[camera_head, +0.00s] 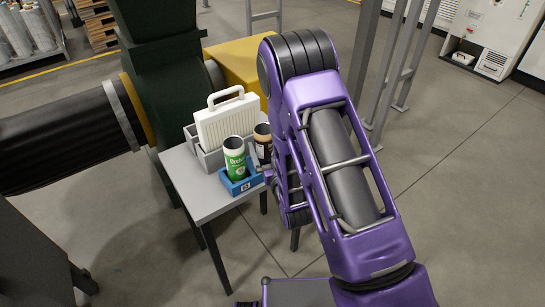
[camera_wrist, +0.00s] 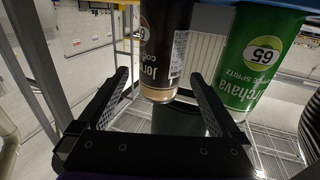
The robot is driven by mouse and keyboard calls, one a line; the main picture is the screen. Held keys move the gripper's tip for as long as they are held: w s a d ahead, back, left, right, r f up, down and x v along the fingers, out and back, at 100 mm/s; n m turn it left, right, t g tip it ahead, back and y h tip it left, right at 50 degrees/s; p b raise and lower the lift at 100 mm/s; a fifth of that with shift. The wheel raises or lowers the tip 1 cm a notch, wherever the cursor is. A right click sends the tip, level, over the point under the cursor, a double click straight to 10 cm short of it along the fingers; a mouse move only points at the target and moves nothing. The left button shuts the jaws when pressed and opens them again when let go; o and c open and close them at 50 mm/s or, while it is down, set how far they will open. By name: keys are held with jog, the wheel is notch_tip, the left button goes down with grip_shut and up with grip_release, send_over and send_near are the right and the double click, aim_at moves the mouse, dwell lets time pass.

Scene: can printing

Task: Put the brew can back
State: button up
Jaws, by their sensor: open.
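The dark brown brew can (camera_head: 263,144) stands upright at the blue holder (camera_head: 236,187) on the small grey table (camera_head: 192,176), beside the green spritz can (camera_head: 235,158). The wrist view is upside down; there the brew can (camera_wrist: 165,50) hangs from the top edge with its tan rim toward my gripper (camera_wrist: 163,93). The fingers are open, one on each side of the can's rim end in the picture, with gaps visible. The green can (camera_wrist: 258,55) is just right of the right finger. In the head view my arm hides most of the gripper.
A grey bin with a white handled panel (camera_head: 227,118) stands behind the cans. A dark green machine (camera_head: 165,80) with a thick black pipe (camera_head: 60,135) is to the left. Grey metal posts (camera_head: 390,75) rise behind my arm.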

jog(key=v, duration=0.5)
jog(key=shift+s, duration=0.3)
jog(key=shift+w+d+r, duration=0.1)
